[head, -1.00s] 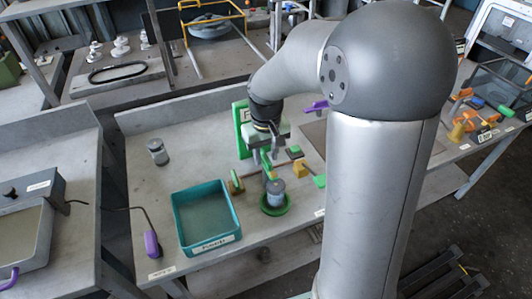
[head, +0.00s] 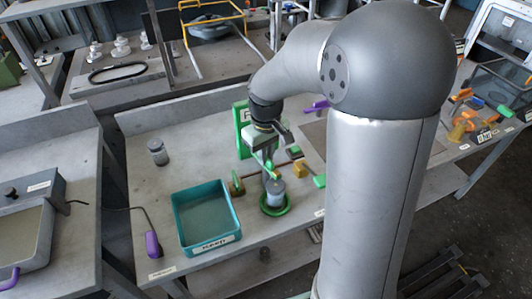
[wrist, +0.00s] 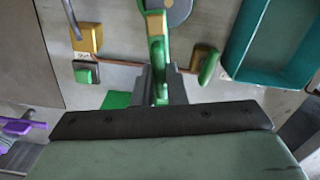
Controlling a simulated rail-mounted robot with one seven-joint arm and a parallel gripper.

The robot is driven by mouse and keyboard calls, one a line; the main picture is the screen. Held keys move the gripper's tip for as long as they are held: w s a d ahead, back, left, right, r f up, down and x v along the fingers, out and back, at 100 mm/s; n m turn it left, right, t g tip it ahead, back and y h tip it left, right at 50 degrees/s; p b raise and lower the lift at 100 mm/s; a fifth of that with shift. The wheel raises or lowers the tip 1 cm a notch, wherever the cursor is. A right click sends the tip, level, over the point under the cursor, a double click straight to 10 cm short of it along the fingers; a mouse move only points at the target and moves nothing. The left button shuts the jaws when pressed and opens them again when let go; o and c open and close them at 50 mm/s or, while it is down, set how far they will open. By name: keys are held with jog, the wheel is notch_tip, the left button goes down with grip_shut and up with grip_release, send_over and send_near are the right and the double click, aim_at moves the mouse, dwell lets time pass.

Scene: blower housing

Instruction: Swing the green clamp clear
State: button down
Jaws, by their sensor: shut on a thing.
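The green clamp (wrist: 158,58) is a narrow green bar with a yellow block near its end, in the upper middle of the wrist view. My gripper (wrist: 160,92) is shut on this bar, one grey jaw on each side. In the head view my gripper (head: 265,160) is low over the bench, beside a grey cylinder (head: 275,188) in a round green base (head: 274,208). The cylinder's edge also shows at the top of the wrist view (wrist: 178,12). My arm and gripper partly hide the clamp in the head view.
A teal bin (head: 232,210) stands left of the cylinder. A yellow block with a green part (head: 237,187) is between them. A yellow block (head: 299,169) and a green pad (head: 319,181) lie to the right. The bench's left part is mostly clear around a small grey cylinder (head: 158,153).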

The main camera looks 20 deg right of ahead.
jog(key=n+p, duration=0.1)
jog(key=n, duration=0.6)
jog(key=shift+r, duration=0.1)
jog(key=n+p, duration=0.1)
jog(key=n, duration=0.3)
jog(key=shift+n+p, duration=0.3)
jog(key=shift+p, duration=0.1)
jog(key=shift+n+p, duration=0.65)
jog(key=shift+n, duration=1.05)
jog(key=c, duration=1.5)
grip_release()
jog(key=shift+o, duration=0.2)
notch_tip(320, 180, up, 17)
jog(key=shift+r, duration=0.15)
